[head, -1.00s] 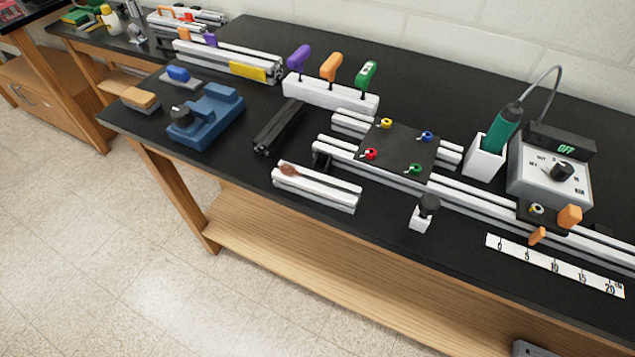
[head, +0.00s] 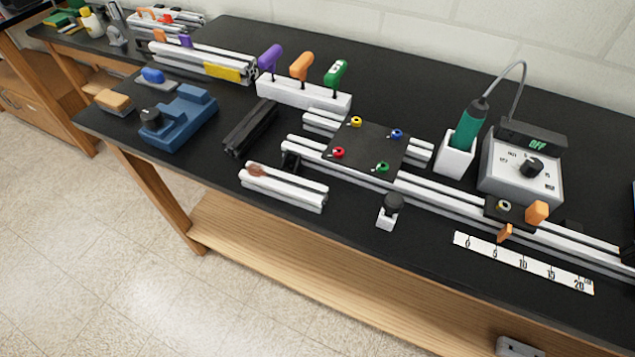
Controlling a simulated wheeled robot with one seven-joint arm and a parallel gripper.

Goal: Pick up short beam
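A short silver-white beam (head: 290,191) lies at the front of the black bench top, left of centre, with a reddish-brown patch on its left end. It lies apart from the longer rail behind it. A dark short bar (head: 250,127) lies behind and left of it; I cannot tell by name alone which is meant, but the pale one fits a short beam. My gripper is not in view.
A dark plate (head: 366,149) with coloured knobs sits across long pale rails (head: 455,197). A small block with a black knob (head: 390,211) stands right of the beam. A blue fixture (head: 178,120) is at left. A ruler strip (head: 522,264) lies front right. Bench front edge is close.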

